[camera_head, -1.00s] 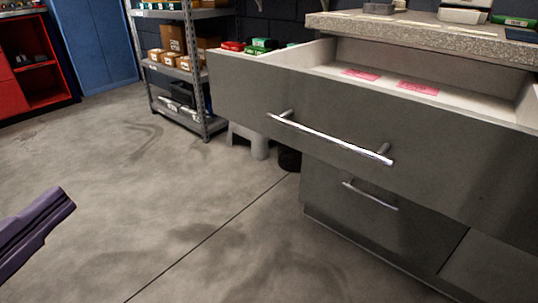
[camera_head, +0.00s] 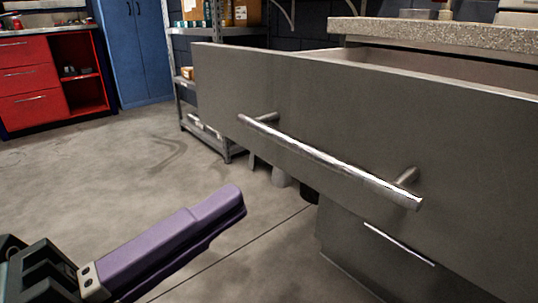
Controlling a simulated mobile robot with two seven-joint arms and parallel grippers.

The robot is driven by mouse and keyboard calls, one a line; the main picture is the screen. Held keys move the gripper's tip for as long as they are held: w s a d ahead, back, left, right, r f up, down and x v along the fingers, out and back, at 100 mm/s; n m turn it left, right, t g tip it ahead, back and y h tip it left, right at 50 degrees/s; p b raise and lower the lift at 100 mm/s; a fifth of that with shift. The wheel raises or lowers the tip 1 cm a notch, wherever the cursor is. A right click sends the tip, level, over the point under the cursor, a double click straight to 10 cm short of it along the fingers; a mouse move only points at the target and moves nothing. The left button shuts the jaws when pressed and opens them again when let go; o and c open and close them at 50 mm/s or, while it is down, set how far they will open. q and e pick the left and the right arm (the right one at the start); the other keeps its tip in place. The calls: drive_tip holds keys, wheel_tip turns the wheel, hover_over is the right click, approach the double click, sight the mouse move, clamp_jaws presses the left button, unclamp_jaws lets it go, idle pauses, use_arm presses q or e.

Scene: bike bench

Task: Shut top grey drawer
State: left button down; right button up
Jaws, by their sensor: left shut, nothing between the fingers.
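The top grey drawer (camera_head: 310,118) stands open, pulled well out from under the speckled countertop (camera_head: 440,36). Its front faces me and carries a long metal bar handle (camera_head: 325,160). The drawer's inside is mostly hidden behind its front. My left gripper (camera_head: 232,200) comes in from the lower left, with purple fingers shut and empty. It is in front of and below the drawer front, left of the handle, and appears apart from both. My right gripper is not in view.
A lower grey drawer (camera_head: 375,262) with its own handle sits beneath. A metal shelf rack (camera_head: 222,90) stands behind. A red cabinet (camera_head: 38,75) and a blue cabinet (camera_head: 138,50) stand at the back left. The concrete floor at left is clear.

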sight(303, 154)
use_arm(q)
drive_tip(key=x, duration=0.6)
drive_tip(key=shift+w+d, duration=0.15)
